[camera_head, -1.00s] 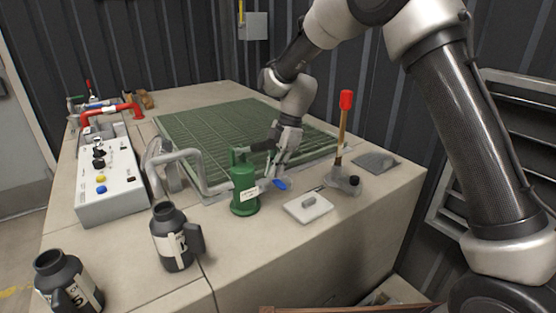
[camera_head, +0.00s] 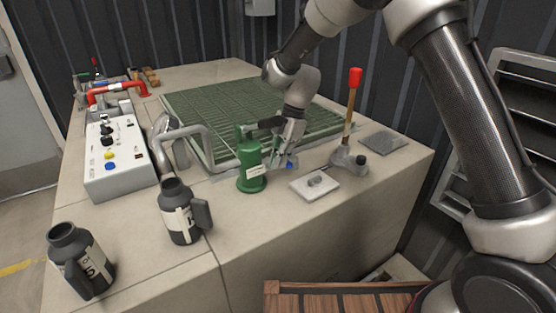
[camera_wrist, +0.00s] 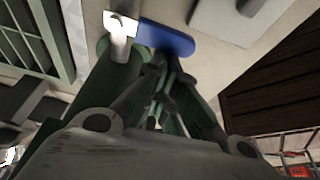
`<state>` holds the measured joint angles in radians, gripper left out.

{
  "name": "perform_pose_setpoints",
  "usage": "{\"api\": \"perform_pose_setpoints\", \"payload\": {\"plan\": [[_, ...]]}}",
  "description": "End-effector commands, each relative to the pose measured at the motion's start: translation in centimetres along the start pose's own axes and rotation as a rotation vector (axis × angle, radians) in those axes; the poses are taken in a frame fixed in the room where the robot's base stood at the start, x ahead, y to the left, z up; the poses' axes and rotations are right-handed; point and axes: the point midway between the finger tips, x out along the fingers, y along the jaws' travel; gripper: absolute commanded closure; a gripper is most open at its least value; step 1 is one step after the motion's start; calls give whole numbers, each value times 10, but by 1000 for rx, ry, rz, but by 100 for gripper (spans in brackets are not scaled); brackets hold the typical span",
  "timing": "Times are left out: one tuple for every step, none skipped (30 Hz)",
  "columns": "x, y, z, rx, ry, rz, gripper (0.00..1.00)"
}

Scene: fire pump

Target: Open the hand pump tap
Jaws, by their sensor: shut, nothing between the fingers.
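The green hand pump (camera_head: 251,180) stands upright on the pale counter. Its tap has a blue handle (camera_wrist: 168,38), which shows large in the wrist view beside a bright metal stub. In the head view only a small part of the blue handle (camera_head: 290,165) shows at my gripper's lower right. My gripper (camera_head: 280,162) is just right of the pump, low over the counter. In the wrist view its fingertips (camera_wrist: 160,62) are together at the near edge of the blue handle, with nothing between them. I cannot tell whether they touch it.
A white plate with a knob (camera_head: 315,185) and a red-tipped lever (camera_head: 353,85) stand to the right. A green grating (camera_head: 220,105) lies behind. Two dark jugs (camera_head: 182,222) and a control box (camera_head: 120,165) are to the left.

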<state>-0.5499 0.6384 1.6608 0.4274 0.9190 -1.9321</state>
Motion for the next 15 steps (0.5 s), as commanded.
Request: {"api": "perform_pose_setpoints", "payload": {"plan": [[0,0,0,-5,0,-2,100],[0,0,1,-8,0,-3,100],[0,0,1,-13,0,-5,100],[0,0,1,-17,0,-6,100],[0,-1,1,-22,0,-8,100],[0,-1,2,-28,0,-9,100],[-1,-1,2,-32,0,-11,100],[-1,-1,2,-36,-1,-12,100],[-1,-1,3,-42,-1,-14,100],[-1,-1,3,-48,-1,-16,100],[-1,-2,3,-55,-1,-19,100],[-1,-2,4,-66,-1,-22,100],[-2,-2,4,-74,-1,-26,100],[-2,-2,5,-84,-1,-30,100],[-2,-3,6,-101,-1,-35,100]]}}
